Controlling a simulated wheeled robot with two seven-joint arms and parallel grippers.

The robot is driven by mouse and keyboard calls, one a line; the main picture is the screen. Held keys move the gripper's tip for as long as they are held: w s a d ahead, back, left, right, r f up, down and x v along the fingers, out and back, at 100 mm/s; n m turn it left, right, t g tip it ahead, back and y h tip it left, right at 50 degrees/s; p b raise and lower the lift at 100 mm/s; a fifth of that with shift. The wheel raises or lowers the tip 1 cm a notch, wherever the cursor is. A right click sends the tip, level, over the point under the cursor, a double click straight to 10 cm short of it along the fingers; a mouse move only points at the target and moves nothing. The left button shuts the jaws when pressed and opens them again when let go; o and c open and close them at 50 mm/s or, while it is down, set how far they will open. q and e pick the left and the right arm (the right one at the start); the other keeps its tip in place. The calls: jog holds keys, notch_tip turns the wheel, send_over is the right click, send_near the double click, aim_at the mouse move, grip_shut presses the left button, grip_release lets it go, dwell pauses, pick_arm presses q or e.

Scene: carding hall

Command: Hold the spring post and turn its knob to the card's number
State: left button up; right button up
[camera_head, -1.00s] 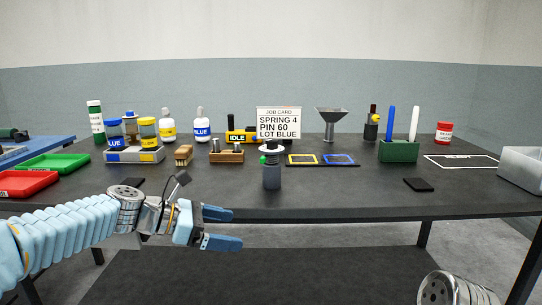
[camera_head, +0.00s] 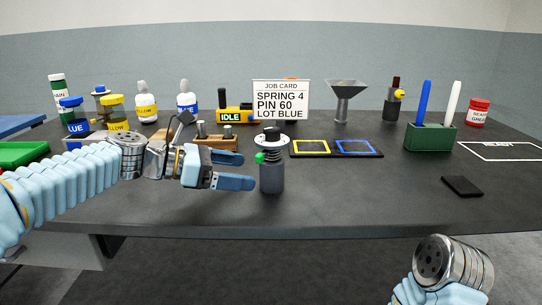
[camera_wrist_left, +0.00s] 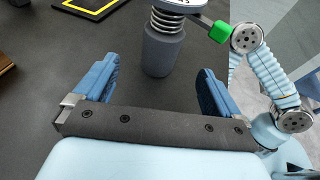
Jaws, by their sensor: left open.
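The spring post (camera_head: 271,178) stands upright on the dark table, a grey cylinder with a coil spring, a pale dial disc (camera_head: 271,142) and a dark knob (camera_head: 271,131) on top. A green tab sticks out at its side. The job card (camera_head: 281,100) behind it reads SPRING 4, PIN 60, LOT BLUE. My left gripper (camera_head: 245,171) is open just left of the post, fingers pointing at it. In the left wrist view the post (camera_wrist_left: 163,52) stands ahead, between the lines of the two fingers, not touched. My right arm shows at the lower right; its gripper is out of view.
A wooden block with metal pins (camera_head: 218,142) is behind my left gripper. A black tray with yellow and blue squares (camera_head: 337,156) lies right of the post. A green holder (camera_head: 430,138) and a black pad (camera_head: 462,187) are farther right. The table front is clear.

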aim_at(267, 174)
pick_arm(q)
jog(key=x, duration=0.5)
jog(key=shift+d, duration=0.15)
jog(key=shift+x, duration=0.9)
jog(key=shift+f, duration=0.1)
jog(key=c, duration=1.7)
jog(key=shift+c, duration=0.2)
